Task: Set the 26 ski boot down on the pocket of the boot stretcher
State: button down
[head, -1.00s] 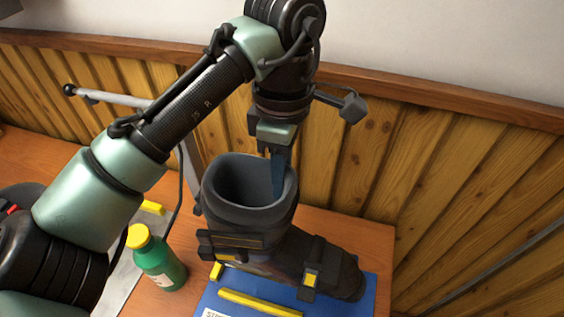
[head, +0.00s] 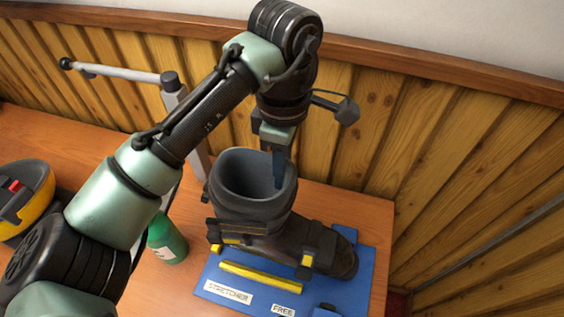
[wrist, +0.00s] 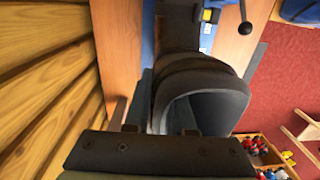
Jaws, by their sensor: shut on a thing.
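The dark grey ski boot (head: 250,207) is upright, its open cuff at the top and its toe pointing right. My gripper (head: 279,168) is shut on the right side of the cuff's rim, fingers pointing down. The boot stands over the blue boot stretcher (head: 213,275), behind a long yellow bar (head: 260,279); whether the sole touches it I cannot tell. The boot hides the pocket under it. In the wrist view the cuff (wrist: 205,85) fills the middle, between and beyond my gripper's fingers (wrist: 160,125). No size number is readable.
Labels reading STRETCHER (head: 228,291) and FREE (head: 283,310) lie on the blue board. A green bottle (head: 167,240) stands left of it. A grey post with a lever (head: 175,100) rises behind. A yellow and black case (head: 24,197) is far left. The wooden wall is close behind.

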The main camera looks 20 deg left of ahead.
jog(key=shift+f, duration=0.2)
jog(key=c, duration=0.8)
grip_release()
jog(key=shift+o, duration=0.2)
jog(key=r, duration=1.3)
jog(key=shift+w+p, duration=0.25)
jog(key=shift+p, duration=0.15)
jog(key=shift+d, duration=0.15)
